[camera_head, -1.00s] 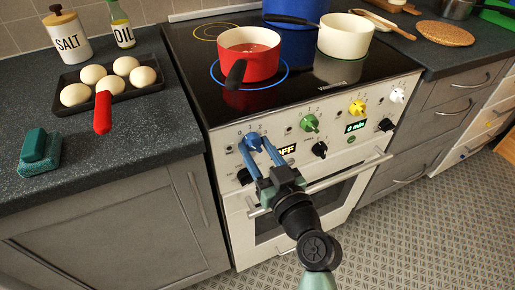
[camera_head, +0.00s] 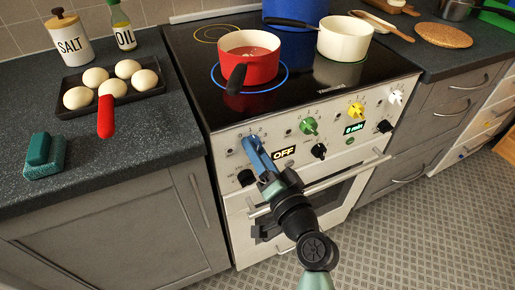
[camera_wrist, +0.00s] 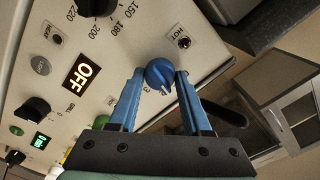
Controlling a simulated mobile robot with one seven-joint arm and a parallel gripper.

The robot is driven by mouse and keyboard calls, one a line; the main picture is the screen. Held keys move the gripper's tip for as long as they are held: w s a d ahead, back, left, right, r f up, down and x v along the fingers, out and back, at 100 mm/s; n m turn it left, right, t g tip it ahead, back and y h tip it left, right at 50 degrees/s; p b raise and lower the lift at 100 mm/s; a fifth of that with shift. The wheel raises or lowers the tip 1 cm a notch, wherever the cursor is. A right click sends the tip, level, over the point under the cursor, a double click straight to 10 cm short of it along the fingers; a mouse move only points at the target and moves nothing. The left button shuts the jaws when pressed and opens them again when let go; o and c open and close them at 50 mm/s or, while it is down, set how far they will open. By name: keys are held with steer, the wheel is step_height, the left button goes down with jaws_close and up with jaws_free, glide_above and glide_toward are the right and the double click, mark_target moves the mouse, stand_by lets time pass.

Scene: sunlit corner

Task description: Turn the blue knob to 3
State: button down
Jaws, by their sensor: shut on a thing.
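The blue knob (camera_wrist: 159,73) is the leftmost of the coloured knobs on the cream stove front. In the wrist view it sits between the two blue fingers of my gripper (camera_wrist: 160,76), which is shut on it. A pale pointer line on the knob faces down toward the gripper's palm. A 3 shows near the left finger; other dial numbers are partly hidden by the fingers. In the head view my gripper (camera_head: 252,142) reaches up to the panel and covers most of the knob.
Green (camera_head: 309,126), yellow (camera_head: 356,109) and white (camera_head: 395,97) knobs lie to the right. Black knobs sit below, beside a display reading OFF (camera_head: 284,152). A red pot (camera_head: 249,62) stands on the hob above. The oven handle (camera_head: 345,172) runs below the panel.

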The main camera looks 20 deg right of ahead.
steer(key=shift+m+p, duration=2.65)
steer(key=shift+m, duration=4.05)
steer(key=shift+c, duration=1.8)
jaws_free()
steer(key=s, duration=1.3)
steer(key=shift+d, duration=0.25)
steer(key=shift+s+f, duration=0.1)
